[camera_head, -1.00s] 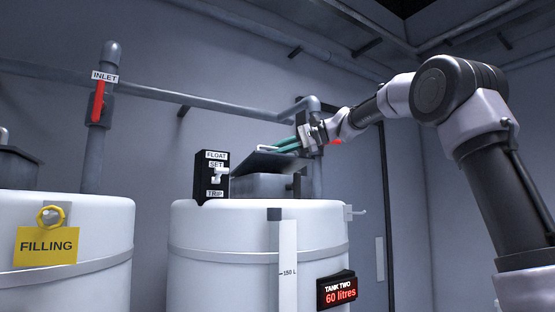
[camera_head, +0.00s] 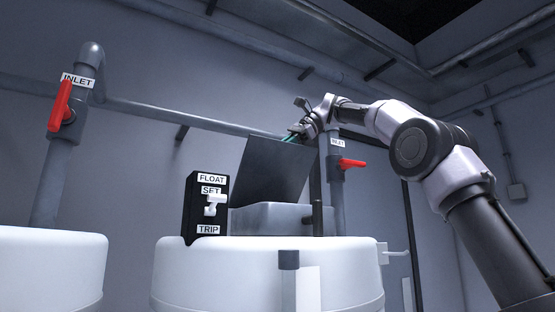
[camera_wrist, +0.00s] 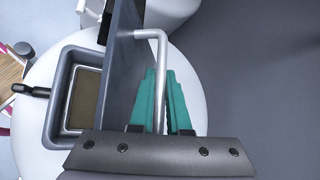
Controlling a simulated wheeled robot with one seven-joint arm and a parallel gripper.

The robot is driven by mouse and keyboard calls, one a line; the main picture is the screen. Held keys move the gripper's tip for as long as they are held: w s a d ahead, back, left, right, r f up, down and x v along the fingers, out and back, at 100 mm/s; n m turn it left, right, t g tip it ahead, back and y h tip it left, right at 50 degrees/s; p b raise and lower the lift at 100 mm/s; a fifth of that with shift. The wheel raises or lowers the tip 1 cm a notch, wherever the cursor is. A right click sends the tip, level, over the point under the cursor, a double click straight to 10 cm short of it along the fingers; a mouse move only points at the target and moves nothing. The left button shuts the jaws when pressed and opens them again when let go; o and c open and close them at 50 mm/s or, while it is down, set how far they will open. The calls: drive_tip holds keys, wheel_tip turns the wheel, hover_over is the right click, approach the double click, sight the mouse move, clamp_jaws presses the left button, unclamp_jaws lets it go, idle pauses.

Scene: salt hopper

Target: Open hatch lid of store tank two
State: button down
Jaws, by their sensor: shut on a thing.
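Store tank two (camera_head: 220,280) is the white tank in the middle of the head view. Its dark hatch lid (camera_head: 270,172) stands steeply raised above the grey hatch collar (camera_head: 270,220). My gripper (camera_head: 290,138) is at the lid's upper edge, partly hidden behind it. In the wrist view, the teal fingers of my gripper (camera_wrist: 165,98) are shut on the pale bent lid handle (camera_wrist: 161,50). There the lid (camera_wrist: 122,65) is seen nearly edge-on, and the rectangular hatch opening (camera_wrist: 83,92) is uncovered beside it.
A black float switch box (camera_head: 192,210) stands left of the hatch. A red-handled inlet valve (camera_head: 350,163) is on the pipe behind it, right of the lid. Another red inlet valve (camera_head: 61,105) is above the left tank (camera_head: 50,270).

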sight(316, 154)
drive_tip(key=shift+w+a, duration=0.1)
idle(0.3)
drive_tip(key=c, duration=1.2)
unclamp_jaws()
drive_tip(key=shift+v, duration=2.35)
drive_tip(key=d, duration=0.4)
drive_tip(key=w+d, duration=0.1)
drive_tip(key=d, duration=0.3)
drive_tip(key=w+d, duration=0.1)
drive_tip(key=d, duration=0.3)
drive_tip(key=shift+d+r, duration=0.1)
drive_tip(key=shift+r, duration=0.05)
